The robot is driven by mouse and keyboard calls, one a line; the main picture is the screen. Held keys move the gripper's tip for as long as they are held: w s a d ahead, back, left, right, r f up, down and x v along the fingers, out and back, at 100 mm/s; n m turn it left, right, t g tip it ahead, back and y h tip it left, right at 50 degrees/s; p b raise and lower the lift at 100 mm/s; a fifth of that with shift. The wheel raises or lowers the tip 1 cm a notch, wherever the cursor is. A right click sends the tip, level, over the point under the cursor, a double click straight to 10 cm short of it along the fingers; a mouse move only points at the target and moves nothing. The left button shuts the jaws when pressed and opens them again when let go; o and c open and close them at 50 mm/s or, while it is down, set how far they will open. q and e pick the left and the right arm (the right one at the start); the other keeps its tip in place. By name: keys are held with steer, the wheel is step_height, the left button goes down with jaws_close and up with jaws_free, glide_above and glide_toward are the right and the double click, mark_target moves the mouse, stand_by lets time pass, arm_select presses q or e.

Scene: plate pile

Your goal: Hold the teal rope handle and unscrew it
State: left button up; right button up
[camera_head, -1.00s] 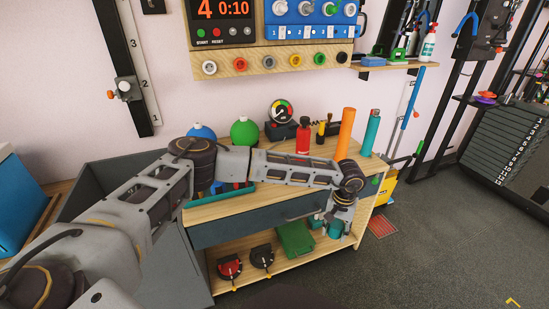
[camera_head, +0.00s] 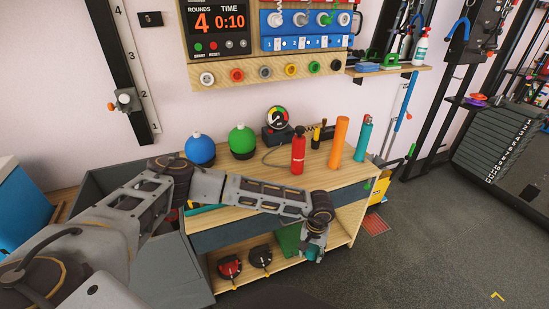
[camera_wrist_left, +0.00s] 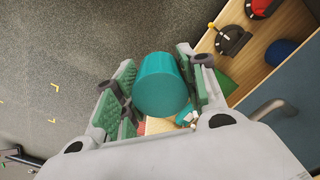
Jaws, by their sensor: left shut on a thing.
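My left gripper (camera_head: 312,248) hangs low in front of the bench's right part in the head view. In the left wrist view its green-padded fingers (camera_wrist_left: 157,80) are shut on a teal cylinder, the teal rope handle (camera_wrist_left: 163,88). One finger is on each side of it, and its round end faces the camera. A small teal and white piece (camera_wrist_left: 185,118) shows just below it; I cannot tell whether they are joined. In the head view only a little of the teal handle (camera_head: 311,254) shows at the fingers. My right gripper is not in view.
A teal cylinder (camera_head: 363,138) and an orange cylinder (camera_head: 339,142) stand on the bench top (camera_head: 270,172), near a red extinguisher (camera_head: 298,150). The lower shelf (camera_head: 240,284) holds red (camera_head: 229,267) and black (camera_head: 261,256) round items. Open floor (camera_head: 440,240) lies right.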

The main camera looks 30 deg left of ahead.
arm_select(q)
steer(key=s+a+r+n+p, duration=0.2)
steer(key=s+a+r+p, duration=0.2)
steer(key=a+r+p, duration=0.35)
steer(key=w+a+r+m+p, duration=0.2)
steer(key=r+m, duration=0.5)
steer(key=m, duration=1)
steer(key=w+a+r+m+p, duration=0.1)
steer(key=a+r+m, duration=0.3)
steer(key=m, duration=1.4)
step_height(320, 180, up, 3)
steer(key=shift+w+a+r+p, duration=0.1)
steer(key=shift+w+a+p, duration=0.25)
steer(key=shift+w, duration=0.5)
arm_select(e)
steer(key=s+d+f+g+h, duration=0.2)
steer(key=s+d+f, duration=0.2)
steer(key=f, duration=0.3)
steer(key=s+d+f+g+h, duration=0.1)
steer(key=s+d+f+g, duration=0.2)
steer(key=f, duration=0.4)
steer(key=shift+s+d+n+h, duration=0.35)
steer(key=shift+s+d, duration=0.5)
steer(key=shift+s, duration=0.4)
